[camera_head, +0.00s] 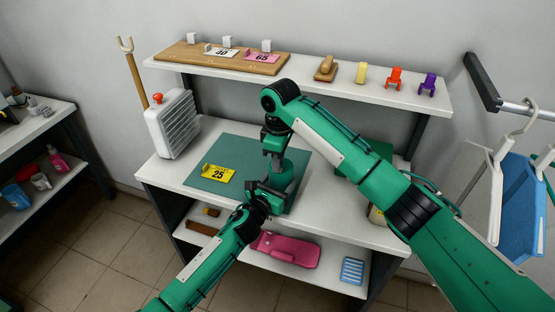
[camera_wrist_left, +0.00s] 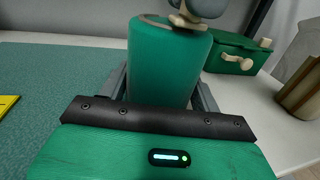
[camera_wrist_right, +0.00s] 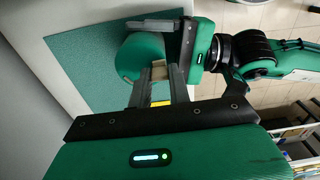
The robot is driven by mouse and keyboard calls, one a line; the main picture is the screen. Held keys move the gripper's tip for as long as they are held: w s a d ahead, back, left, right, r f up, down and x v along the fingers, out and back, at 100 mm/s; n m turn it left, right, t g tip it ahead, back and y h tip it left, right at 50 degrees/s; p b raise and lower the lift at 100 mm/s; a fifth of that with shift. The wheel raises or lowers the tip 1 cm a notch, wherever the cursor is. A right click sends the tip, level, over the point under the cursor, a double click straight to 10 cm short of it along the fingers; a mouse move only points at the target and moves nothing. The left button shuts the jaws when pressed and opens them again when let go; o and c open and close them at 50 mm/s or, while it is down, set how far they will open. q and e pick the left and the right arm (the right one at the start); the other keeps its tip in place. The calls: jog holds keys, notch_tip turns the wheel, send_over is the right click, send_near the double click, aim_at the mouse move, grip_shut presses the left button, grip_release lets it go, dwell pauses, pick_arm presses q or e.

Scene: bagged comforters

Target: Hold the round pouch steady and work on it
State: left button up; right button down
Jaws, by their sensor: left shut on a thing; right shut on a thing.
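The round pouch is a green cylinder standing on the teal mat, seen in the head view (camera_head: 284,180), large in the left wrist view (camera_wrist_left: 165,65) and from above in the right wrist view (camera_wrist_right: 136,52). My left gripper (camera_head: 272,190) is shut around the pouch's side, a finger on each side (camera_wrist_left: 160,90). My right gripper (camera_head: 277,155) is above the pouch's top. Its fingers (camera_wrist_right: 158,78) are closed at a small beige piece on the pouch top (camera_wrist_left: 186,21). The exact grip on that piece is partly hidden.
The teal mat (camera_head: 239,153) also carries a yellow "25" card (camera_head: 218,173). A white heater (camera_head: 172,124) stands at the left. A green box (camera_wrist_left: 236,54) is behind the pouch. An upper shelf (camera_head: 340,83) holds clips and cards. A pink item (camera_head: 287,249) lies below.

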pick_arm(q)
jog(key=shift+a, duration=0.1)
pick_arm(e)
jog(key=shift+d, duration=0.1)
jog(key=c, duration=1.3)
grip_release()
notch_tip(320, 180, up, 12)
jog(key=shift+w+d+r, duration=0.1)
jog(key=shift+d, duration=0.05)
pick_arm(q)
jog(key=o, duration=1.3)
jog(key=shift+s, duration=0.1)
